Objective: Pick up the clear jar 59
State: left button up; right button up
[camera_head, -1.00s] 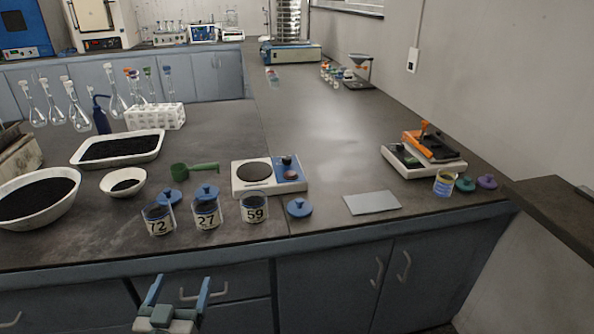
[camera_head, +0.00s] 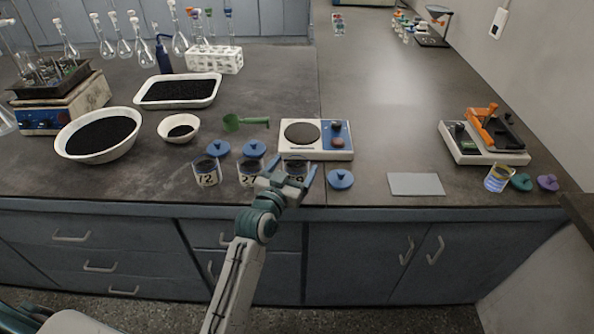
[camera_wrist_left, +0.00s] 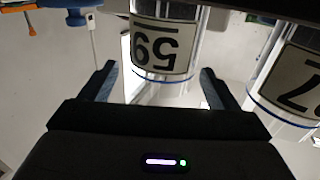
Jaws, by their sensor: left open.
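The clear jar 59 (camera_head: 296,168) stands upright near the front edge of the bench, partly hidden behind my left gripper (camera_head: 291,179). In the left wrist view, jar 59 (camera_wrist_left: 163,45) appears upside down, its black number on a white label, beyond and between the two fingers of my left gripper (camera_wrist_left: 158,82). The fingers are open and do not visibly touch the jar. My right gripper is not in view.
Jar 27 (camera_head: 248,175) stands close to the left of jar 59, and jar 72 (camera_head: 206,173) further left. A hotplate (camera_head: 345,153) is just behind. A blue lid (camera_head: 340,179) lies to the right, before a grey plate (camera_head: 415,184).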

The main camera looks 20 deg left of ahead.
aim_at(301, 155)
pick_arm(q)
jog(key=w, duration=0.3)
jog(key=shift+w+r+p, duration=0.15)
jog(key=shift+w+p, duration=0.2)
jog(key=shift+p, duration=0.05)
jog(key=shift+w+d, duration=0.1)
jog(key=shift+w, duration=0.3)
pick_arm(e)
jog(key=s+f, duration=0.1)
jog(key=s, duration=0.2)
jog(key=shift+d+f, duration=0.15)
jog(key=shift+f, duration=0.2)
pick_arm(q)
jog(key=c, duration=1.2)
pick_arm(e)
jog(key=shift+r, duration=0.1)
